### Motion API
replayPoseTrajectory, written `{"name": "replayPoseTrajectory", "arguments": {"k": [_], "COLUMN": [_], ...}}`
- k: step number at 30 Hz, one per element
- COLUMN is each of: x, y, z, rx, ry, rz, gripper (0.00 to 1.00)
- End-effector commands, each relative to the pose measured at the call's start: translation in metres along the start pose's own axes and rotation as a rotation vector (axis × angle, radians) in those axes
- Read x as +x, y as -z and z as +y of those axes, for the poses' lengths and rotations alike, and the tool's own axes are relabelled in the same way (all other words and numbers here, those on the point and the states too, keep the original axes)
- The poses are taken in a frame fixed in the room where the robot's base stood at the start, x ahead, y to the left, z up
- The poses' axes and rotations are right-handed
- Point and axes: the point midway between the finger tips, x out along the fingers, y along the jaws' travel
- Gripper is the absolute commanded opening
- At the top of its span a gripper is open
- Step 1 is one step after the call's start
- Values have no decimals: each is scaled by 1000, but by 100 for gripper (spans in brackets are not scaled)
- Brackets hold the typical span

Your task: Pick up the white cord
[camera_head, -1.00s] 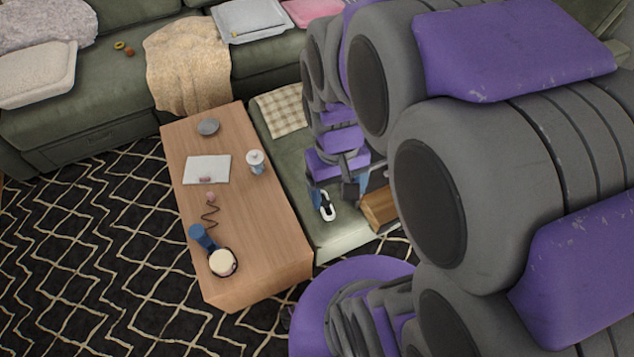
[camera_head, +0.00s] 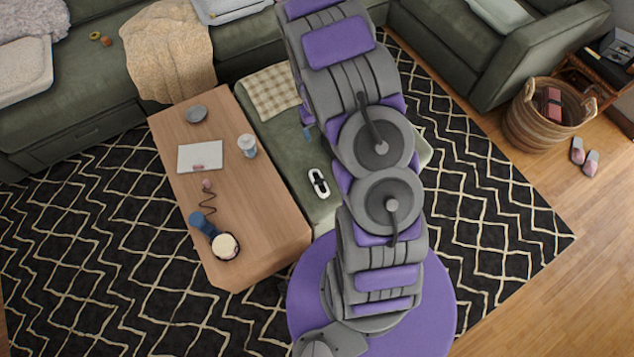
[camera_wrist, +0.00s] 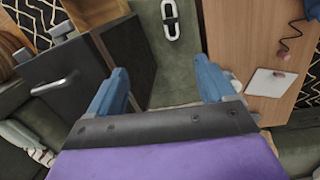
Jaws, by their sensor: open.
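The white cord (camera_head: 318,183), a small looped bundle with a dark middle, lies on the green ottoman seat (camera_head: 290,165) beside the coffee table. In the wrist view the cord (camera_wrist: 171,20) is at the top, beyond my fingertips and apart from them. My gripper (camera_wrist: 163,78) has its two blue fingers spread wide with nothing between them. In the head view my arm hides most of the gripper; only a bit of blue finger shows, above and left of the cord.
The wooden coffee table (camera_head: 255,225) stands left of the ottoman, holding a white cup (camera_head: 247,145), a notepad (camera_head: 200,156) and a blue-handled item (camera_head: 203,224). A checked cloth (camera_head: 272,92) lies on the ottoman. In the wrist view a dark box-like object (camera_wrist: 65,85) stands left of the fingers.

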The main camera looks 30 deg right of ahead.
Motion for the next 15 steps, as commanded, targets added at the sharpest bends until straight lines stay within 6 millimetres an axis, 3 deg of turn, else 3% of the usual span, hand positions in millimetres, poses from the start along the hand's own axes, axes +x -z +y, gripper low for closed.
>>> {"name": "replayPoseTrajectory", "arguments": {"k": [3, 9, 15], "x": [46, 116, 169], "y": [8, 19, 19], "z": [5, -6, -22], "rx": [-6, -19, -28], "ry": [16, 37, 61], "rz": [-2, 24, 48], "gripper": [83, 83, 83]}}
